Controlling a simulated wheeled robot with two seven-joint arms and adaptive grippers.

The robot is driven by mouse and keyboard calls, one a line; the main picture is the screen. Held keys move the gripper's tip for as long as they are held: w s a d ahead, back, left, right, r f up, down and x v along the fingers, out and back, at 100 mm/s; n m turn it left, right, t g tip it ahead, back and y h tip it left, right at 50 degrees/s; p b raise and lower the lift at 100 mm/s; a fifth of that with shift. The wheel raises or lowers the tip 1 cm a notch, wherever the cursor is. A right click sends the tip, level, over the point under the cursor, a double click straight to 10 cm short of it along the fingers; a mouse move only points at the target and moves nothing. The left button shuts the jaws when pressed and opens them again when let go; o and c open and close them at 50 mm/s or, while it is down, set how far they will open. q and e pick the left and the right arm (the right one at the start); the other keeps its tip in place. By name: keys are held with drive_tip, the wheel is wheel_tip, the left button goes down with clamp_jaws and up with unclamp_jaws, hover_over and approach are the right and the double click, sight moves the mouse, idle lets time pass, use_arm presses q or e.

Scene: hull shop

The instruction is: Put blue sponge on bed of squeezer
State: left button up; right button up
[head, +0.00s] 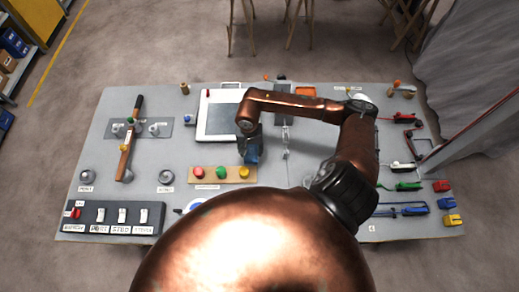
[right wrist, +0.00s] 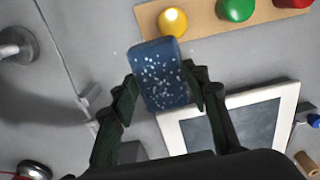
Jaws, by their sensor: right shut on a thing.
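The blue sponge (right wrist: 160,78), speckled with pale dots, is held between the two dark fingers of my right gripper (right wrist: 163,98) in the right wrist view. In the head view my right gripper (head: 250,141) points down, with the sponge (head: 252,157) at its tips, just above the yellow button's end of the wooden strip. A white-framed plate with a dark panel (head: 205,132) lies left of the gripper; it also shows in the right wrist view (right wrist: 175,132). I cannot tell which fixture is the squeezer. My left gripper is not in view.
The wooden strip (head: 211,184) carries red, green and yellow buttons. A grey panel (head: 282,105) with metal fittings lies behind my right arm. A switch box (head: 108,230) is at front left. Clamps and coloured blocks (head: 443,186) line the right edge of the grey table.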

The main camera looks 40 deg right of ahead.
drive_tip(key=d+f, duration=0.3)
drive_tip(key=d+f+p, duration=0.1)
drive_tip(key=f, duration=0.1)
drive_tip(key=shift+w+d, duration=0.35)
drive_tip(key=shift+w, duration=0.05)
drive_tip(key=shift+d+f, duration=0.45)
drive_tip(key=shift+f, duration=0.1)
drive_tip(key=shift+f+p, duration=0.8)
drive_tip(key=shift+f, duration=0.8)
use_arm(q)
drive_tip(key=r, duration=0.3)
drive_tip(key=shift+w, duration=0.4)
use_arm(e)
drive_tip(key=shift+f, duration=0.15)
drive_tip(key=o, duration=0.6)
drive_tip(key=shift+b, duration=0.3)
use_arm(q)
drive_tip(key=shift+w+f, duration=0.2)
use_arm(e)
drive_tip(key=o, duration=0.4)
